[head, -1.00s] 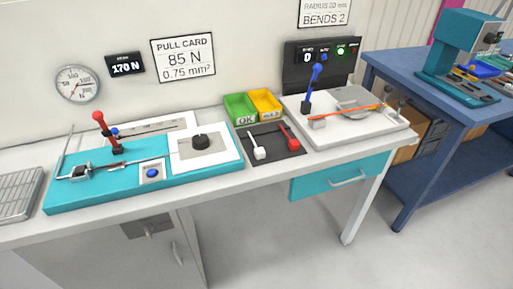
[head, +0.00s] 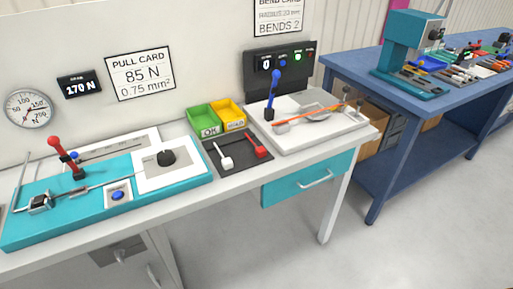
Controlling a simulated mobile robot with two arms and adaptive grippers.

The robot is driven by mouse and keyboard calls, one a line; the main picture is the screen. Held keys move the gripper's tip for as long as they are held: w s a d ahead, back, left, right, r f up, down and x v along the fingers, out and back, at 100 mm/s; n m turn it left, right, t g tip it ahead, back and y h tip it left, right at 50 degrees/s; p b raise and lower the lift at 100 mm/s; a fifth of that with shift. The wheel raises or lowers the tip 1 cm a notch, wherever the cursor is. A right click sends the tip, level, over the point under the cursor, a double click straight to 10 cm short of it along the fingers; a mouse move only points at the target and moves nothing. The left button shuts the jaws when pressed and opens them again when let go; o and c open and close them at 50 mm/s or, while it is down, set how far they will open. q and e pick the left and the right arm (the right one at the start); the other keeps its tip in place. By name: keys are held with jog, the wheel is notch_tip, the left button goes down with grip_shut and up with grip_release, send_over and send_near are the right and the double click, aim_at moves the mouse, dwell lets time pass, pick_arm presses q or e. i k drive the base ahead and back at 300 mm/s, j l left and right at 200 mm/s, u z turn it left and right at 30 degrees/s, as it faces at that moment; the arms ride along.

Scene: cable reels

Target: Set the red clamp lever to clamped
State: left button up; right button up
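The red clamp lever (head: 66,158) stands on the teal fixture (head: 80,212) at the left of the bench. Its red ball knob points up and leans to the left in the picture. A thin metal rod with a dark block lies along the fixture in front of the lever. Whether the lever is clamped cannot be told from its pose alone. Neither of my grippers is in view.
A dark mat (head: 234,166) holds a white-headed and a red-headed tool. Green (head: 203,120) and yellow (head: 230,113) bins stand behind it. A white bending unit (head: 335,133) with a blue lever (head: 273,90) is to the right. A blue table (head: 350,68) stands farther right.

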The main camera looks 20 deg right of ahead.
aim_at(55, 141)
jog(key=j, duration=0.4)
jog(key=i+j+u, duration=0.15)
jog(key=j, duration=0.6)
jog(key=i+j+u, duration=0.15)
jog(key=j, duration=0.25)
